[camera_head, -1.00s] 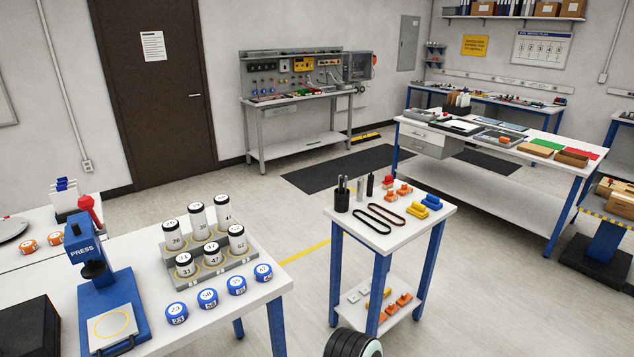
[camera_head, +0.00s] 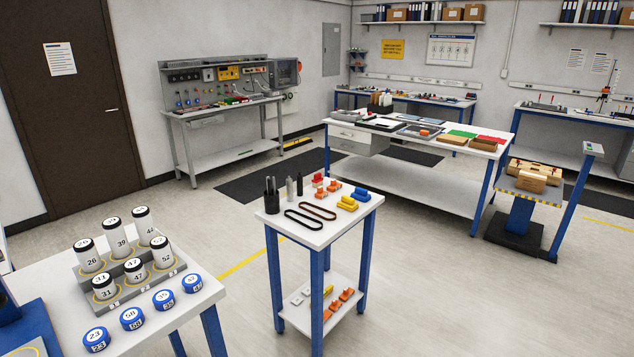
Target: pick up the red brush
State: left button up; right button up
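I cannot make out a red brush for certain in the head view. A small red piece (camera_head: 318,180) stands on the small blue-legged table (camera_head: 322,232), but its shape does not read as a brush. Several small items lie on the far wall bench (camera_head: 400,97), too small to identify. Neither of my grippers is in view.
A white table (camera_head: 150,325) at the lower left holds numbered cylinders (camera_head: 118,238) and blue discs (camera_head: 132,318). A long white bench (camera_head: 440,190) stands behind the small table, with a panel bench (camera_head: 225,110) at the back left. Open floor (camera_head: 420,290) lies right of the small table.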

aim_at(318, 180)
jog(key=z, duration=0.5)
jog(key=i+l+z, duration=0.1)
jog(key=i+z, duration=0.2)
jog(key=i, duration=0.15)
jog(key=i+z, duration=0.5)
jog(key=i, duration=1.55)
jog(key=i+l+u, duration=0.1)
jog(key=i, duration=1.55)
jog(key=i+u, duration=0.7)
jog(key=i, duration=0.15)
jog(key=i+l+u, duration=0.2)
jog(key=i+u, duration=0.15)
jog(key=i+j+u, duration=0.15)
jog(key=i+u, duration=0.65)
jog(key=i+l+u, duration=0.2)
jog(key=i+u, duration=0.55)
jog(key=i, duration=0.45)
jog(key=i+u, duration=0.35)
jog(key=i, duration=0.4)
jog(key=i+u, duration=0.5)
jog(key=i, duration=0.2)
jog(key=i+l+u, duration=0.2)
jog(key=i+u, duration=0.3)
jog(key=i, duration=0.15)
